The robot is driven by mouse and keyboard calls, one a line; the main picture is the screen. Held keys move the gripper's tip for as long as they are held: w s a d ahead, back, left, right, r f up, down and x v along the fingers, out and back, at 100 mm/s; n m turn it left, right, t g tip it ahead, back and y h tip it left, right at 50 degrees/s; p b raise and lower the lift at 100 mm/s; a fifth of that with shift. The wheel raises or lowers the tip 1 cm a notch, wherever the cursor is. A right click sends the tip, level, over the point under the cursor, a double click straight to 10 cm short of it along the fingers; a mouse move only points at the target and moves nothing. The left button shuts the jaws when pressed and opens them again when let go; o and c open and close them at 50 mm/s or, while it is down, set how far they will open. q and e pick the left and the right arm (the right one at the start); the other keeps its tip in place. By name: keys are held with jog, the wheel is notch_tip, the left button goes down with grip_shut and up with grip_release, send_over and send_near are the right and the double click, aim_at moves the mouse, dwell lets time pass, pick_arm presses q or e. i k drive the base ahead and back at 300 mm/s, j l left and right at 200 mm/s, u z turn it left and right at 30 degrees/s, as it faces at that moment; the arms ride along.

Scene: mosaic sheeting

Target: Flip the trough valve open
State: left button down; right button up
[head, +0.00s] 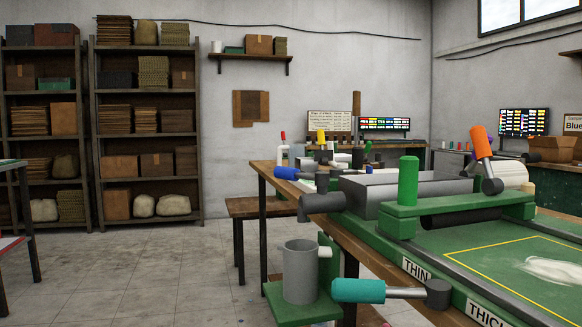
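A grey open trough (365,196) sits across the green machine frame (455,209). A dark grey spout or pipe (322,204) sticks out at its left end. A lever with a blue handle (287,173) points left, close above this pipe. A lever with an orange handle (481,142) stands up, tilted, near the trough's right end, on a dark pivot. I cannot tell for certain which lever is the trough valve. A teal-handled lever (358,290) lies level at the front, beside the THIN and THICK labels. Neither of my grippers is in view.
A grey cup (300,272) stands on a green bracket below the pipe. A green upright post (408,183) rises from the frame. The machine bed (510,258) has a yellow outline and a white patch. Shelves (145,122) stand at the back left; floor there is clear.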

aim_at(321, 179)
jog(key=i+j, duration=0.15)
jog(key=j, duration=0.2)
jog(key=i+j, duration=0.15)
jog(key=j, duration=0.2)
jog(key=i+j, duration=0.15)
jog(key=j, duration=0.2)
jog(key=i+j, duration=0.15)
jog(key=j, duration=0.2)
jog(key=z, duration=1.9)
